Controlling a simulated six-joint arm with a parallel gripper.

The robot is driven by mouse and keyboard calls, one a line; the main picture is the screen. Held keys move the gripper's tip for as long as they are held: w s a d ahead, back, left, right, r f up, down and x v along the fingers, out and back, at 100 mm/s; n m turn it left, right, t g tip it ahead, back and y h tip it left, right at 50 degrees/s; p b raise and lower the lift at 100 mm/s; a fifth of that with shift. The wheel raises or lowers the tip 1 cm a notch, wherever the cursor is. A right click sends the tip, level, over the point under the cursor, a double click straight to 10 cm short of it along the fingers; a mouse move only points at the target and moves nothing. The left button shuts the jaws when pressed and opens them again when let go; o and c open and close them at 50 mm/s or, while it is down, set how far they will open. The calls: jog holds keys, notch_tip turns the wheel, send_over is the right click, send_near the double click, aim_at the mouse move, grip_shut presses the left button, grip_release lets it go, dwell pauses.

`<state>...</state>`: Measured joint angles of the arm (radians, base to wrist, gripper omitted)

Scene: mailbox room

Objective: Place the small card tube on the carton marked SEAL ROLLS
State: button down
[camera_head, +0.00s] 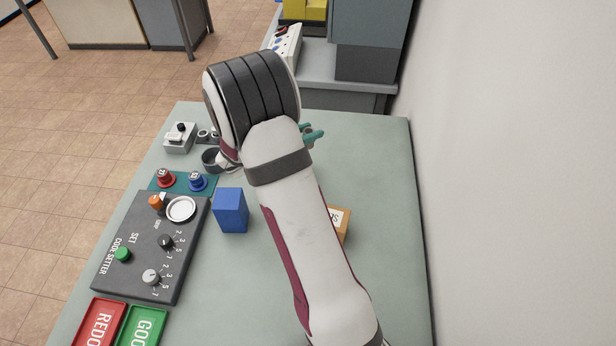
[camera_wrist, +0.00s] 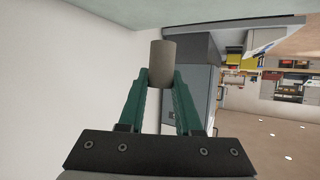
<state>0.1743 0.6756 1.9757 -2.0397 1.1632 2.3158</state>
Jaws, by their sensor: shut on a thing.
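The small card tube (camera_wrist: 162,60) is a grey-brown cylinder in the wrist view, between the tips of my gripper (camera_wrist: 161,78). My gripper is shut on it, with teal fingers on both sides. In the head view my arm covers most of the gripper; only a bit of teal finger (camera_head: 313,134) shows at the arm's right, and the tube is hidden. An orange-brown carton (camera_head: 341,228) stands on the table, partly behind my arm. Its white label shows only a first letter or two, apparently "S", so I cannot read it in full. The gripper is farther back than this carton.
A blue block (camera_head: 230,210) stands left of my arm. A dark control box (camera_head: 140,270) with knobs, a red tray (camera_head: 97,322) and a green tray (camera_head: 142,328) line the left side. The table's right part (camera_head: 385,200) is clear, beside a white wall (camera_head: 510,170).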

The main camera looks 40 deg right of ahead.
jog(key=s+a+r+m+g, duration=0.3)
jog(key=s+a+m+g, duration=0.4)
jog(key=s, duration=0.6)
jog(key=f, duration=0.2)
jog(key=a+f+n, duration=0.1)
jog(key=f, duration=0.1)
jog(key=f+n+t, duration=0.1)
jog(key=f, duration=0.1)
jog(key=shift+s+a+f, duration=0.25)
jog(key=shift+s+f, duration=0.05)
jog(key=shift+s, duration=0.1)
jog(key=shift+f, duration=0.4)
jog(key=shift+f, duration=0.15)
jog(key=c, duration=0.6)
grip_release()
